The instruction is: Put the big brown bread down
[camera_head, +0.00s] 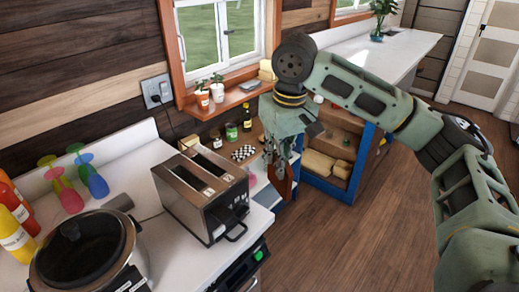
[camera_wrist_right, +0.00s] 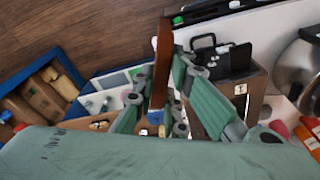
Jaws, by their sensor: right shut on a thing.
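My right gripper (camera_head: 277,160) hangs in the air just right of the toaster, beside the counter's end, fingers pointing down. It is shut on a thin, flat brown piece, which I take as the big brown bread (camera_head: 284,188). In the right wrist view the bread (camera_wrist_right: 162,62) shows edge-on, as a long reddish-brown strip between the fingers of my gripper (camera_wrist_right: 160,105). Its broad face is mostly hidden there. I cannot tell whether it touches the blue-edged shelf below. My left gripper is not in view.
A steel two-slot toaster (camera_head: 207,190) stands on the white counter (camera_head: 148,190), behind a slow cooker (camera_head: 88,252) and several bottles. A blue shelf unit (camera_head: 345,190) holds tan loaves (camera_head: 325,165). A windowsill (camera_head: 225,98) carries small pots. The wooden floor (camera_head: 355,245) is open at right.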

